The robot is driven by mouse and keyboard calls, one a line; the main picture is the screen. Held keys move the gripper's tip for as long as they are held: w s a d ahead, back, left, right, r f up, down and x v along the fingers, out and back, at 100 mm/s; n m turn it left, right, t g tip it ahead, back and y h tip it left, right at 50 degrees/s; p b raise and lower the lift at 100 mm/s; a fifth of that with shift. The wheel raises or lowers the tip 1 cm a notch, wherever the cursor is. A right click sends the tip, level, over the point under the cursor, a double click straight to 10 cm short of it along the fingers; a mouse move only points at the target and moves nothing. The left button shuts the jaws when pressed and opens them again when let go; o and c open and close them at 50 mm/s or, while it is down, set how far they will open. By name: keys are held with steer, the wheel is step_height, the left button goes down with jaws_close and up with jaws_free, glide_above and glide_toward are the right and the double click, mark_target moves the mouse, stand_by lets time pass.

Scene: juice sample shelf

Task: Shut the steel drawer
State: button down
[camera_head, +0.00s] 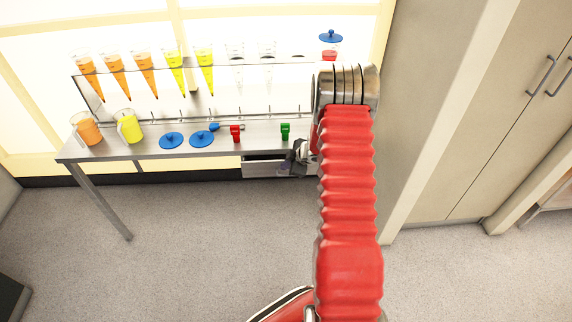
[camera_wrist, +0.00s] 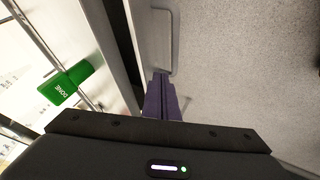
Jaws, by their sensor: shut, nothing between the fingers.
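The steel drawer (camera_head: 262,170) hangs under the right part of the steel table. A dark gap shows between its front and the table edge, so it stands partly open. In the wrist view the drawer front (camera_wrist: 148,35) is a pale panel with a bar handle (camera_wrist: 175,45) on its outer side. My gripper (camera_wrist: 163,80) has its purple fingers shut and empty, beside the near end of the drawer front and handle. I cannot tell if they touch it. In the head view my gripper (camera_head: 285,168) is at the drawer's right end, partly hidden by my arm.
On the table (camera_head: 190,150) stand an orange jug (camera_head: 86,130), a yellow jug (camera_head: 129,128), blue lids (camera_head: 171,140), a red stamp (camera_head: 235,132) and a green stamp (camera_head: 285,130). A rack behind holds several cones. A tall cabinet (camera_head: 430,120) is at right. The floor in front is clear.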

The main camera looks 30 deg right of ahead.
steer(key=s+a+f+v, duration=0.1)
steer(key=v, duration=1)
steer(key=shift+s, duration=0.35)
steer(key=c, duration=2.5)
jaws_free()
steer(key=shift+a+r, duration=0.1)
steer(key=shift+a, duration=0.05)
steer(key=shift+c, duration=0.2)
